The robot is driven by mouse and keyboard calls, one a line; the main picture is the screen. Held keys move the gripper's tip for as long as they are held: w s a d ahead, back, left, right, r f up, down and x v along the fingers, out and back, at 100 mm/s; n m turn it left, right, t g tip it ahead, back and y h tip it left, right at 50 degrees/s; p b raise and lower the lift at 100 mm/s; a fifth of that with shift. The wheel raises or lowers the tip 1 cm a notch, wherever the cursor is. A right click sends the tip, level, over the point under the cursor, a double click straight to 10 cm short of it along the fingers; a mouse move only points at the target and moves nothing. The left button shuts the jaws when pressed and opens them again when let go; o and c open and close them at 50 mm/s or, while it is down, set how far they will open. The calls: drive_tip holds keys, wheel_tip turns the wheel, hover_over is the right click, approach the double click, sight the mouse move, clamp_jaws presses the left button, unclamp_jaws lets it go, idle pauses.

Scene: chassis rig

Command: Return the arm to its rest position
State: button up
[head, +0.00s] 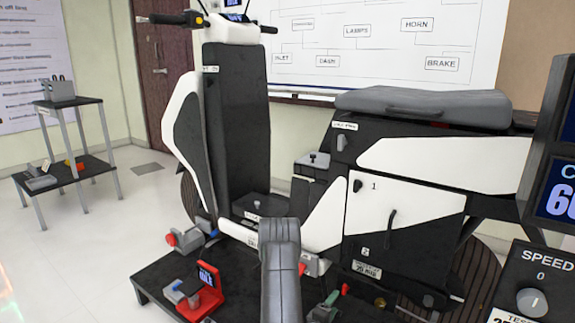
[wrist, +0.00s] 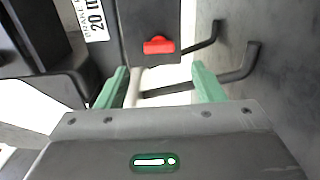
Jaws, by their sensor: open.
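My gripper (wrist: 158,84) shows in the wrist view with its two green fingers spread apart. A pale rod (wrist: 133,87) and a black bar show between or beyond the fingers. I cannot tell whether the fingers touch them. No object is clearly held. In the head view my grey arm rises at the bottom centre, in front of the scooter chassis rig (head: 405,215). I cannot make out the gripper clearly in that view.
In the wrist view, a red knob (wrist: 158,45) and black hooked handles (wrist: 240,68) are close ahead. In the head view, a red clamp-like device (head: 208,288) sits on the black platform (head: 150,283). A shelf stand (head: 70,158) is at left, with open floor around it. A speed box (head: 535,285) is at right.

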sight(343, 291)
drive_tip(key=p+v, duration=0.2)
drive_tip(key=v, duration=0.5)
drive_tip(key=b+x, duration=0.5)
drive_tip(key=x, duration=0.9)
drive_tip(key=shift+w+d+f, duration=0.1)
drive_tip(key=shift+d, duration=0.05)
drive_tip(key=m, duration=0.3)
drive_tip(key=shift+m, duration=0.4)
drive_tip(key=m, duration=0.5)
drive_tip(key=shift+r, duration=0.25)
drive_tip(key=m, duration=0.5)
drive_tip(key=shift+m, duration=2.2)
drive_tip(key=shift+r, duration=0.1)
